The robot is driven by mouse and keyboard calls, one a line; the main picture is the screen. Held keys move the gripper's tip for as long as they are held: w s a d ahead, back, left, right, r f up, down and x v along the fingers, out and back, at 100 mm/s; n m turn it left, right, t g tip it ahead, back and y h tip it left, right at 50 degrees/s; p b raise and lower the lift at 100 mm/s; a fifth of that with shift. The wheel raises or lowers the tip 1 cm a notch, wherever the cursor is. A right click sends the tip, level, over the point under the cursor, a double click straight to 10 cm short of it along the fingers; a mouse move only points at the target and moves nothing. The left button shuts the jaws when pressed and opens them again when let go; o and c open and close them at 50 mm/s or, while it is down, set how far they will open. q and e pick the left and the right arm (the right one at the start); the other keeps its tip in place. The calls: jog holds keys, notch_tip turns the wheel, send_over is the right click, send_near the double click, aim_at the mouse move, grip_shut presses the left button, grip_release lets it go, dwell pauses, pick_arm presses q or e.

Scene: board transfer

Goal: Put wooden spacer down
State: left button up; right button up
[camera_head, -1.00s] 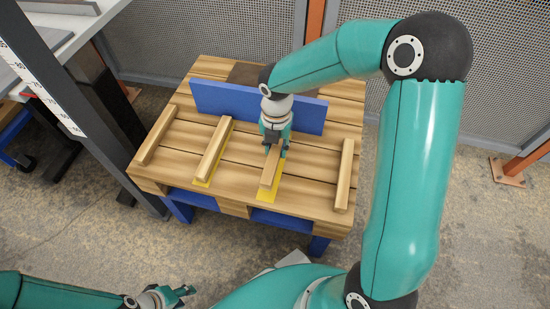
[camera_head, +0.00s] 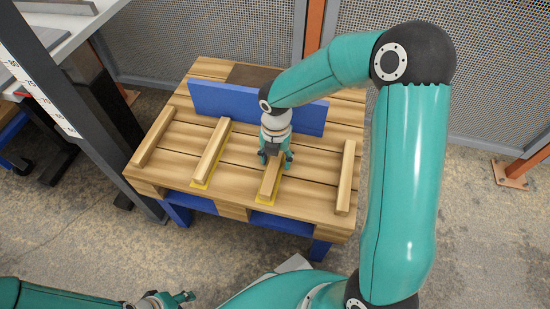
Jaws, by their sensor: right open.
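The wooden spacer (camera_head: 269,183) lies over a yellow marking (camera_head: 265,200) on the pallet (camera_head: 232,190), and a yellow edge shows around its near end. Its far end is hidden under my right gripper. My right gripper (camera_head: 275,162) is open, with its fingers pointing down on either side of the spacer's far part. Whether the fingers touch the wood, I cannot tell. My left gripper (camera_head: 182,298) is at the bottom left, away from the pallet, and its jaws are too small to judge.
Another spacer (camera_head: 212,150) lies on a yellow marking to the left. Two more wooden strips lie at the pallet's left (camera_head: 156,138) and right (camera_head: 345,178). A blue board (camera_head: 225,102) stands on edge behind my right gripper. Bare slats separate the strips.

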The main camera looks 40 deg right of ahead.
notch_tip(320, 180, up, 12)
jog(key=p, duration=0.5)
jog(key=shift+r, duration=0.1)
dwell(0.4)
